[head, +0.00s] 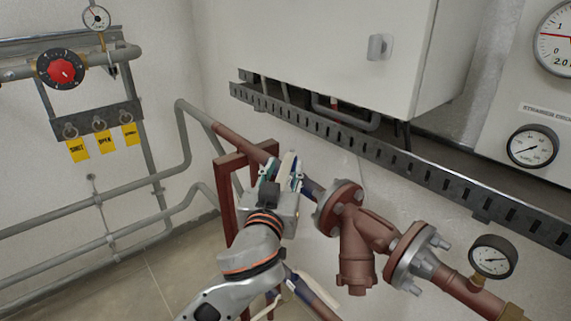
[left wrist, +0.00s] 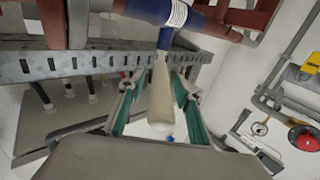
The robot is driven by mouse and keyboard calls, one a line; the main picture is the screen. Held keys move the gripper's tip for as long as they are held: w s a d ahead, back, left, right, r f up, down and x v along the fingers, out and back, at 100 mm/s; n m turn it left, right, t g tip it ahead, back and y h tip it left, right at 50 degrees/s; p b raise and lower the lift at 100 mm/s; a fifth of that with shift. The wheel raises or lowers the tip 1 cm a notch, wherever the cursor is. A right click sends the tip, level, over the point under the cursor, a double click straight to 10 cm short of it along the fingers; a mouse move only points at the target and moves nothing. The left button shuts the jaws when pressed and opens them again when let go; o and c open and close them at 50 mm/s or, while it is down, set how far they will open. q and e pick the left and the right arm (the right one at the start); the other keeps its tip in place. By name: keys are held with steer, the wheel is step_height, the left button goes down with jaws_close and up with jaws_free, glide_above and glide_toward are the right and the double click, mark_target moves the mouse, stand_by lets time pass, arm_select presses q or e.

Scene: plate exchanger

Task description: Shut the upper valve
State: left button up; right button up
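The upper valve has a blue body (head: 312,189) in the red-brown pipe; its blue body and label also show at the top of the left wrist view (left wrist: 165,12). Its pale lever handle (left wrist: 160,95) runs from the body toward my wrist camera. My left gripper (head: 284,174) is at this handle. In the left wrist view its teal-padded fingers (left wrist: 157,82) stand on either side of the lever, with gaps visible. In the head view the gripper hides most of the handle. A second pale lever (head: 316,292) shows lower down, partly behind my arm. My right gripper is not in view.
A flanged red-brown strainer (head: 358,240) and a small gauge (head: 493,256) lie right of my gripper. A slotted metal rail (head: 350,143) runs under a white cabinet (head: 330,45) above. A red-brown frame (head: 227,200) stands close behind my left gripper. Grey pipes (head: 90,203) line the left wall.

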arm_select(q)
steer(key=shift+x, duration=1)
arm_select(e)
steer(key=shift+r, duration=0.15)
arm_select(q)
steer(key=shift+c, duration=0.4)
jaws_close()
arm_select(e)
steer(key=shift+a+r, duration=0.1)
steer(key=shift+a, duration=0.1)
